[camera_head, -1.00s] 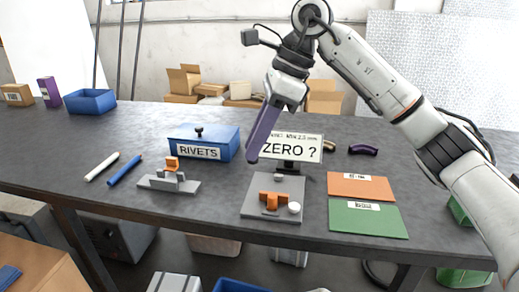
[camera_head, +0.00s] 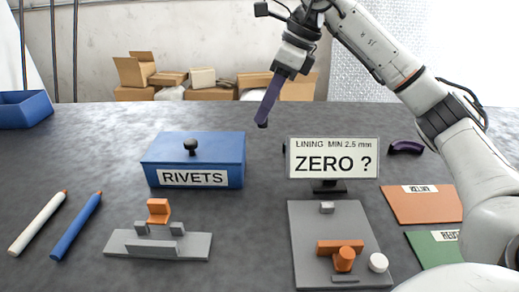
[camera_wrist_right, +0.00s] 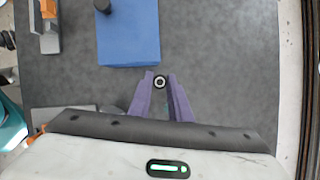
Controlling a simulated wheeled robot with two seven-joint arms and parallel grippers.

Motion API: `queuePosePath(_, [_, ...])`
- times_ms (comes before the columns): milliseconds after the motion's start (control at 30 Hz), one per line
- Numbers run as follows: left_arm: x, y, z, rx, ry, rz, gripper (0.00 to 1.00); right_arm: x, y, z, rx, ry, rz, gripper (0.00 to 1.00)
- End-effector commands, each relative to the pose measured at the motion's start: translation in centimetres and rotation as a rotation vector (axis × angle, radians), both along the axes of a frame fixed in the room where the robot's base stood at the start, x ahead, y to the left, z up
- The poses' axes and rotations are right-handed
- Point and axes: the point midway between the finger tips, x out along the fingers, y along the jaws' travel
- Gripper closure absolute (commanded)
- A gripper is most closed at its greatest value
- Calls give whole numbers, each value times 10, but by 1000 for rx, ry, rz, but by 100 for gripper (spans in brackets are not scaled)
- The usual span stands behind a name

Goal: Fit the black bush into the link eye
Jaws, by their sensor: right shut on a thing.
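My right gripper (camera_head: 264,120) has long purple fingers and hangs in the air above the far part of the table, between the rivets box and the sign. In the right wrist view its fingers (camera_wrist_right: 161,84) are closed around the black bush (camera_wrist_right: 160,82), a small black ring with a pale centre, at the fingertips. The bush is too small to make out in the head view. I cannot identify the link eye in these frames. My left gripper is not in view.
A blue RIVETS box (camera_head: 195,160) with a black knob stands left of the ZERO ? sign (camera_head: 333,158). Grey fixtures with orange parts (camera_head: 160,245) (camera_head: 330,215) stand nearer. Two sticks lie left. Orange (camera_head: 425,204) and green cards lie right. The grey table between is clear.

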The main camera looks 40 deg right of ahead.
Motion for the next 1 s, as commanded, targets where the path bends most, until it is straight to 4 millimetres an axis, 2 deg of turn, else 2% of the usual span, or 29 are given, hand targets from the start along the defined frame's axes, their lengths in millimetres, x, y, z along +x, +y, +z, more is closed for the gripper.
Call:
queuePosePath(33, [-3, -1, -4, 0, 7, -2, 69, -2, -1, -14, -3, 6, -1, 100])
queuePosePath(133, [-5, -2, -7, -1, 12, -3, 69, -1, -1, -32, -2, 5, -1, 100])
queuePosePath(367, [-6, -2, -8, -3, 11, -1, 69, -1, 0, -51, -1, 2, 0, 100])
queuePosePath(600, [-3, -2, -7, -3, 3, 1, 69, -1, 0, -82, -2, 3, 1, 100])
queuePosePath(967, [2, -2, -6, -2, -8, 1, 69, -1, 0, -87, 0, 1, 1, 100])
queuePosePath(1000, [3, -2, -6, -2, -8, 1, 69, -1, 0, -86, 0, 1, 1, 79])
